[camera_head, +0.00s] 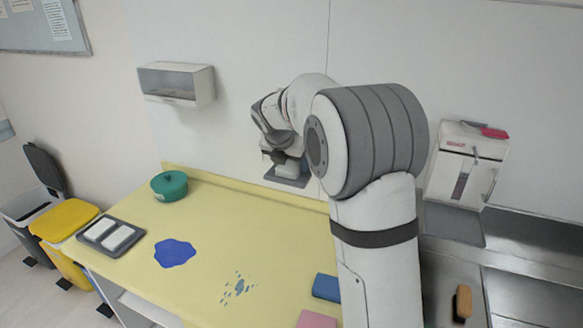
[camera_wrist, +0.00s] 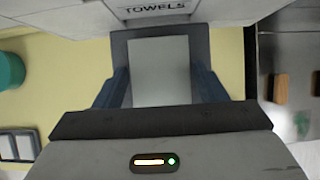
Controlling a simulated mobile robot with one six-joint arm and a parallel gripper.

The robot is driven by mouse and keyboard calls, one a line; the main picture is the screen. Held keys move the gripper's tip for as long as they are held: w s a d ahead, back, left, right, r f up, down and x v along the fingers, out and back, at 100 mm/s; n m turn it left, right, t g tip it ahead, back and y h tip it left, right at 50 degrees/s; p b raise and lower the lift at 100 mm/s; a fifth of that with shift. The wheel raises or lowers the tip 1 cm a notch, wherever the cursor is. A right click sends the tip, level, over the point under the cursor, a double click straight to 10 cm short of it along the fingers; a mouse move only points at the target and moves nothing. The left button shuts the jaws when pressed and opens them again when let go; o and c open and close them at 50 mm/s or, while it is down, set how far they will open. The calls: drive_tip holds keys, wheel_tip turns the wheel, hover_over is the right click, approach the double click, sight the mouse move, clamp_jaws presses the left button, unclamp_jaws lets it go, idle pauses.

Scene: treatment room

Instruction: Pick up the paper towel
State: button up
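The paper towel (camera_wrist: 160,75) is a pale, flat rectangle on a dark grey tray (camera_wrist: 120,48) below a white front lettered "TOWELS" (camera_wrist: 155,8) in the wrist view. My gripper (camera_wrist: 160,88) is open, with one dark finger to the left and one to the right of the towel. I cannot tell whether the fingers touch it. In the head view my gripper (camera_head: 284,165) is near the wall at the table's back edge, above a dark plate. My arm hides much of that area.
A yellow table (camera_head: 205,240) holds a green pot (camera_head: 169,186), a blue patch (camera_head: 175,253), a tray with white blocks (camera_head: 111,236), and blue and pink pads at the front. A wall dispenser (camera_head: 178,84) hangs left; a white machine (camera_head: 466,165) stands right by the metal counter.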

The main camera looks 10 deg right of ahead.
sight(290, 165)
drive_tip(key=c, duration=0.6)
drive_tip(key=shift+r, duration=0.15)
wheel_tip(290, 165, up, 10)
drive_tip(key=shift+s+f+b, duration=0.1)
drive_tip(key=shift+b, duration=0.4)
drive_tip(key=o, duration=0.3)
drive_tip(key=shift+c, duration=1.1)
